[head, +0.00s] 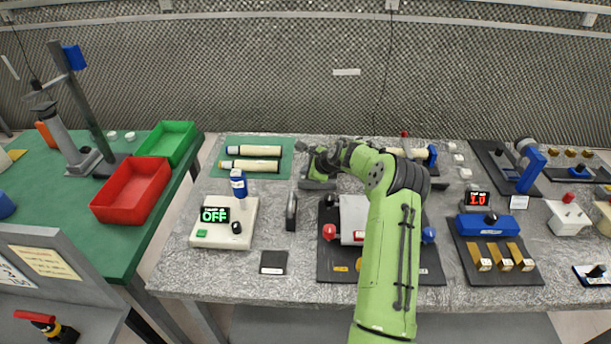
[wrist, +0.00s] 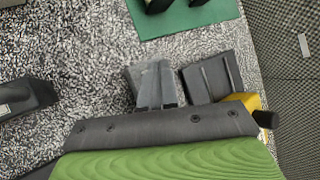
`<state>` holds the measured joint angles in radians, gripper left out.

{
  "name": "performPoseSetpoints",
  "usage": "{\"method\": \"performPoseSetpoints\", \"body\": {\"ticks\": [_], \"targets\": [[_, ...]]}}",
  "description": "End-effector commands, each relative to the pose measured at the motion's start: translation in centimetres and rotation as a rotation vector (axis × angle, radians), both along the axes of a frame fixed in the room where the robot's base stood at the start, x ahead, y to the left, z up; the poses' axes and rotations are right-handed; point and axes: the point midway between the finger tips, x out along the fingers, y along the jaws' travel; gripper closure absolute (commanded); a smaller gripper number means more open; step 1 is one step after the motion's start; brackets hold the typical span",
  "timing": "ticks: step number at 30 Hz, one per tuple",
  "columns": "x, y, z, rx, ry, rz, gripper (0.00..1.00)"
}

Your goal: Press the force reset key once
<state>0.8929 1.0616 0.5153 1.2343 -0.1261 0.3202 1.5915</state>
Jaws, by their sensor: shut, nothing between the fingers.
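My gripper (head: 308,172) is over the back middle of the grey speckled table, right of the green mat, with its arm reaching from the front. In the wrist view the shut, empty grey fingers (wrist: 155,85) show above the speckled tabletop. No key is clearly labelled as the force reset key. A blue unit (head: 486,224) at right has a dark display (head: 478,200) with red digits that look like 1.0, and a black knob on top. A white box (head: 567,216) farther right has a red button (head: 568,197). My gripper is well left of both.
A white unit (head: 222,228) showing OFF has a green button. A black upright holder (head: 291,211) and a black pad (head: 273,262) stand nearby. A dark block (wrist: 212,76) with yellow is beside my fingers. A dark plate (head: 330,266) with knobs lies under my arm.

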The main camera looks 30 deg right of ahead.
Motion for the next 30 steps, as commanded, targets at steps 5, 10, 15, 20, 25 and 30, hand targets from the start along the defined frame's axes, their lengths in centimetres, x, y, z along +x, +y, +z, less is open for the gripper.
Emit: {"method": "performPoseSetpoints", "body": {"ticks": [5, 10, 15, 20, 25, 30], "targets": [[0.0, 0.0, -0.1, 0.001, 0.002, 0.0, 1.0], [0.0, 0.0, 0.1, 0.001, 0.002, 0.0, 1.0], [0.0, 0.0, 1.2, 0.0, 0.001, 0.0, 1.0], [0.0, 0.0, 1.9, 0.0, 0.001, 0.0, 1.0], [0.0, 0.0, 1.7, 0.001, 0.001, -0.001, 1.0], [0.0, 0.0, 2.3, -0.001, 0.001, -0.001, 1.0]]}}
